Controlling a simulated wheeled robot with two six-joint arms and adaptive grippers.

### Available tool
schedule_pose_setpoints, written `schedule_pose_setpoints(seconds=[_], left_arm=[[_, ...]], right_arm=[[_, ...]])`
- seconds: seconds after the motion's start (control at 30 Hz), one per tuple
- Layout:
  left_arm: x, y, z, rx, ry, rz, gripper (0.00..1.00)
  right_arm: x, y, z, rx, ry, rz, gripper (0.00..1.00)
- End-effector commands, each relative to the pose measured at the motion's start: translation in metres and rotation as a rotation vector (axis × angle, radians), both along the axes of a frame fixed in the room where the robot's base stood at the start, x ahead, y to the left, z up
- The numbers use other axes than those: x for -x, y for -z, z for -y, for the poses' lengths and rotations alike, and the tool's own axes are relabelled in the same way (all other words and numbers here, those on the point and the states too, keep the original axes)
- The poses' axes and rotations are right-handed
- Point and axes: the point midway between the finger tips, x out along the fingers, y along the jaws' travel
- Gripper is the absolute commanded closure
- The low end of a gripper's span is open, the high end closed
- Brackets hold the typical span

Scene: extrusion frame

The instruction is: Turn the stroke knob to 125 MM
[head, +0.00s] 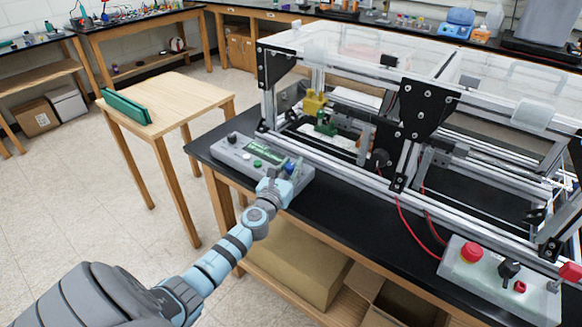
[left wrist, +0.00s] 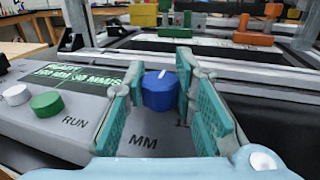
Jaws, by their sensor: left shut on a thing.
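The blue stroke knob (left wrist: 158,92), marked MM in front, sits on the grey control box (left wrist: 40,130). A white line on its top points roughly away from me. In the left wrist view my left gripper (left wrist: 160,98) has its teal pads on either side of the knob and is shut on it. In the head view the left gripper (head: 284,174) is at the right end of the box. The box's green-lit display (left wrist: 80,76) shows MM and MM/S values; the digits are too blurred to read surely. My right gripper is not in view.
A white button (left wrist: 16,94) and a green button (left wrist: 47,104) by the word RUN are left of the knob. The extrusion frame (head: 340,165) stands behind the box. Another box with a red button (head: 471,252) is at the right. A wooden table (head: 180,98) stands left.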

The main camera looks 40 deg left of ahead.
Motion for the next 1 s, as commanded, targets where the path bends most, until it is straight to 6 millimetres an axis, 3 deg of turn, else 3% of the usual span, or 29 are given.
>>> schedule_pose_setpoints(seconds=[0.47,1.0], left_arm=[[0.000,0.003,-0.002,-0.005,0.148,0.002,1.00],[-0.001,0.008,0.000,-0.002,0.538,0.000,1.00]], right_arm=[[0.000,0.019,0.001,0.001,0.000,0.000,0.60],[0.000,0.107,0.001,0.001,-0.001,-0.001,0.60]])
